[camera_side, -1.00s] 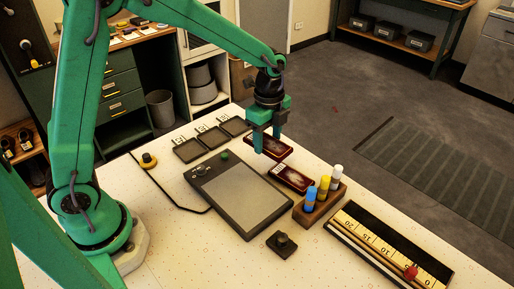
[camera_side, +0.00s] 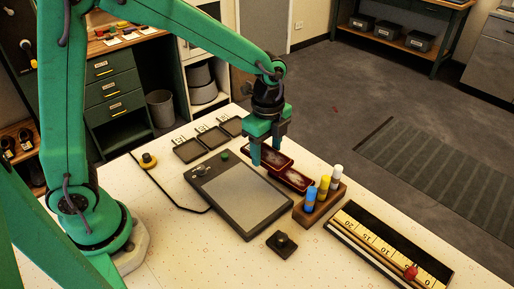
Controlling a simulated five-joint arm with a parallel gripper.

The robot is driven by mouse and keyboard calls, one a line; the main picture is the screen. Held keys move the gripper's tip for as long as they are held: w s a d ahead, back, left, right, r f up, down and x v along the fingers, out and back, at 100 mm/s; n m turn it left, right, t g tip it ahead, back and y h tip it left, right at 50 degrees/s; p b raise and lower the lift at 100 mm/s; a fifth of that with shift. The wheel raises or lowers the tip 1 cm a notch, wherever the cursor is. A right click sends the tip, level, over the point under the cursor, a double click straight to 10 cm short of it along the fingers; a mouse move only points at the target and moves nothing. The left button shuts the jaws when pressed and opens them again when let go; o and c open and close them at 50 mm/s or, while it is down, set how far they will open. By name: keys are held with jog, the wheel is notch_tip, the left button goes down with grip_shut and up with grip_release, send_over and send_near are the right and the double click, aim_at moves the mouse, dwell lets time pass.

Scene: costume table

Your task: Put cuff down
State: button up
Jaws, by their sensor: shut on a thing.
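My gripper (camera_side: 268,157) is shut on a dark red cuff (camera_side: 279,162) with a pale patterned edge, near the far right edge of the table. A second dark red cuff (camera_side: 292,181) lies on the table just in front of it. In this view the held cuff overlaps the far edge of the second one. I cannot tell whether the two touch or how high the held one is. The fingers hide part of the held cuff.
A grey-topped panel (camera_side: 240,197) lies left of the cuffs. A wooden rack (camera_side: 322,205) with blue, yellow and white cylinders stands close on the right. Several small dark trays (camera_side: 188,151) lie at the back left. A ruler box (camera_side: 378,245) lies front right.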

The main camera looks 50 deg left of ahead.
jog(key=s+d, duration=0.3)
jog(key=s, duration=0.4)
jog(key=s+d+r, duration=0.1)
jog(key=s+d, duration=0.2)
jog(key=s, duration=0.4)
jog(key=shift+s+r+m, duration=0.2)
jog(key=shift+s+m, duration=0.05)
jog(key=shift+m, duration=0.15)
jog(key=shift+w, duration=0.1)
send_over(244, 194)
notch_tip(244, 194, down, 7)
jog(key=shift+a, duration=0.15)
jog(key=shift+f, duration=0.1)
jog(key=shift+f, duration=1.9)
jog(key=shift+f, duration=0.15)
